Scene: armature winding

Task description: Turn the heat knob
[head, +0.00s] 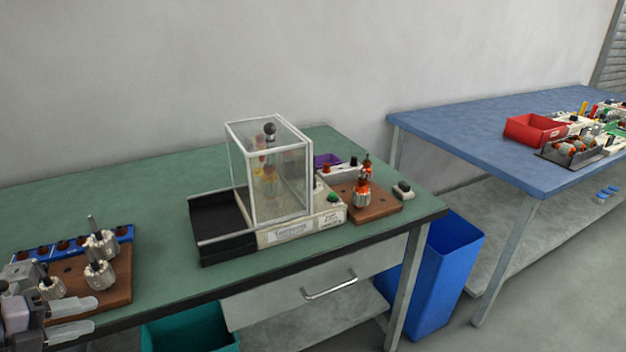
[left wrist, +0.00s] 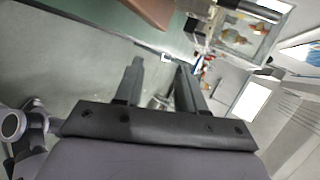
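A machine with a clear box-shaped guard (head: 285,185) and a cream base (head: 290,232) stands on the green bench. A green button (head: 332,197) sits on the base's right part. Small dark knobs (head: 353,161) show behind it; I cannot tell which is the heat knob. My left gripper (head: 82,318) is at the lower left of the head view, beside the left wooden block and well away from the machine. Its two fingers are apart and nothing shows between them in the left wrist view (left wrist: 160,75). My right gripper is not seen.
A wooden block with armatures (head: 118,275) and a blue rack (head: 75,245) are at the bench's left. Another wooden block (head: 375,209) stands right of the machine. A black tray (head: 215,222) lies at its left. The green bench (head: 165,240) is clear between.

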